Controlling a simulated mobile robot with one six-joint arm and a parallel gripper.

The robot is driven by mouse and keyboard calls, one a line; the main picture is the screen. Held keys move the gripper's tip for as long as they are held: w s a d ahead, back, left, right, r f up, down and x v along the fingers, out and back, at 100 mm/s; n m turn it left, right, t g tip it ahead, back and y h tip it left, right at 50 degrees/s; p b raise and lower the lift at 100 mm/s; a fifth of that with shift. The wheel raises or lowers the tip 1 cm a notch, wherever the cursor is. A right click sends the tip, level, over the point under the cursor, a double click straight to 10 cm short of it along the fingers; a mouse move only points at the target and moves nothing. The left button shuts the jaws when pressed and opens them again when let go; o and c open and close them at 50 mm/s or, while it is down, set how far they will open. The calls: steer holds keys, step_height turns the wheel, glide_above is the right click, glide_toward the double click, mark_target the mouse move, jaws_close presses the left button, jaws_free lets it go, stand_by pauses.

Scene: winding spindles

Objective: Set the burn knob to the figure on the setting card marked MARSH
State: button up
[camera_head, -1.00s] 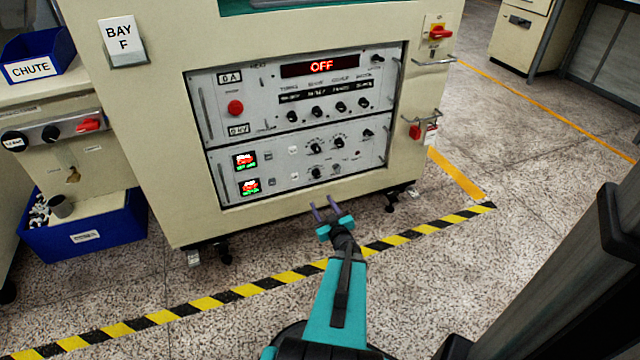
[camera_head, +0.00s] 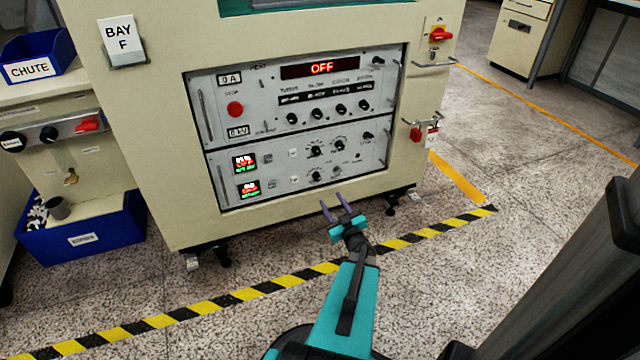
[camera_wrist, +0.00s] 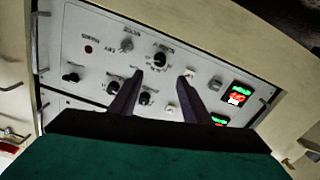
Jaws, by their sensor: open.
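The bay's control panel has an upper unit with a row of black knobs (camera_head: 316,113) and a lower unit with more knobs (camera_head: 315,151). The labels are too small to read, so I cannot tell which knob is burn. My gripper (camera_head: 333,202) is open and empty, in front of the cabinet's lower edge, below the panel in the picture. In the wrist view the two fingers of my gripper (camera_wrist: 162,74) point toward the panel, with a black knob (camera_wrist: 159,58) between and beyond their tips. I make out no card marked MARSH.
The cream cabinet carries a BAY F sign (camera_head: 121,41), a red display reading OFF (camera_head: 322,68) and a red button (camera_head: 235,109). Metal handles (camera_head: 435,63) jut out at its right side. A blue bin (camera_head: 85,238) stands at left. The striped floor line (camera_head: 270,285) crosses clear floor.

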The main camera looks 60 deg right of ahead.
mark_target(318, 179)
steer(key=b+x, duration=0.3)
steer(key=x, duration=0.7)
steer(key=shift+w+d+f, duration=0.1)
steer(key=shift+w+d, duration=0.05)
steer(key=shift+d, duration=0.05)
steer(key=shift+b+x, duration=0.5)
steer(key=shift+x, duration=0.55)
steer(key=c, duration=1)
steer(key=shift+c, duration=0.2)
steer(key=o, duration=1)
steer(key=shift+o, duration=0.2)
steer(key=p+v, duration=0.4)
steer(key=v, duration=1)
steer(key=shift+p, duration=0.3)
